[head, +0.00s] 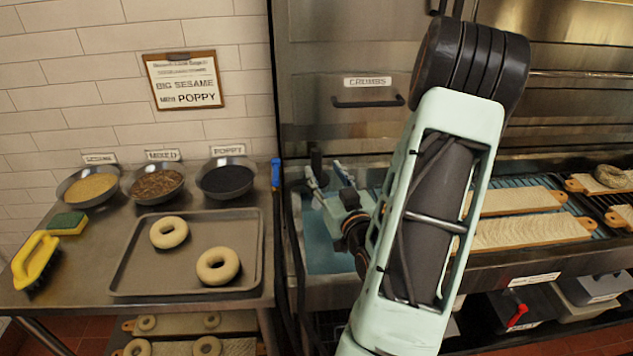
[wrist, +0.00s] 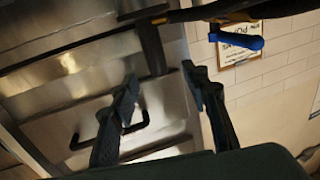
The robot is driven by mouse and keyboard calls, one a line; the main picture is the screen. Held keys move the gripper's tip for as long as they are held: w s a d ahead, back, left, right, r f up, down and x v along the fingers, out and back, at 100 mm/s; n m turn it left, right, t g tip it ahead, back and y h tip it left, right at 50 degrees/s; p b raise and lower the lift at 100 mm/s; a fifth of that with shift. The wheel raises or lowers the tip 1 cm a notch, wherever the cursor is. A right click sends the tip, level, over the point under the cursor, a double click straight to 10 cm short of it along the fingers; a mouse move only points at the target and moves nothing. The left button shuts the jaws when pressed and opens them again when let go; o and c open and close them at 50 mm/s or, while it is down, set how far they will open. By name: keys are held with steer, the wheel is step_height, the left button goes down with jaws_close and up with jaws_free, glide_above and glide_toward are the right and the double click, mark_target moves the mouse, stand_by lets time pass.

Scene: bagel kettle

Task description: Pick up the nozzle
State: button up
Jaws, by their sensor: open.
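What looks like the nozzle is a blue-handled piece (head: 276,172) upright at the right edge of the steel table, with a dark hose-like line below it. In the wrist view a blue handle (wrist: 240,44) on a dark stem shows at the upper right, beyond my fingertips. My gripper (head: 328,176) is open and empty, to the right of the blue piece and apart from it in the head view. Its two fingers also show in the wrist view (wrist: 160,80), with a gap between them. My arm hides part of the kettle area.
A tray (head: 125,280) with two bagels lies on the steel table, with bowls (head: 88,187) behind it. A yellow brush (head: 36,258) and sponge (head: 68,223) lie left. Blue liquid (head: 322,238) shows below my gripper. A steel front with a black handle (head: 367,102) stands behind.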

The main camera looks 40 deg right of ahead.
mark_target(318, 158)
steer(key=b, duration=0.1)
steer(key=w, duration=0.1)
steer(key=b, duration=0.1)
steer(key=shift+w+d+f+b, duration=0.25)
steer(key=shift+b, duration=0.1)
steer(key=shift+w+d+r+b, duration=0.2)
steer(key=shift+w+b, duration=0.4)
steer(key=shift+b, duration=0.35)
steer(key=shift+w+d+r+p, duration=0.2)
steer(key=shift+w+p, duration=0.1)
steer(key=shift+w, duration=0.1)
steer(key=shift+p+x, duration=0.5)
steer(key=shift+x, duration=1.7)
steer(key=shift+s+d+f, duration=0.1)
steer(key=shift+d, duration=0.05)
jaws_close()
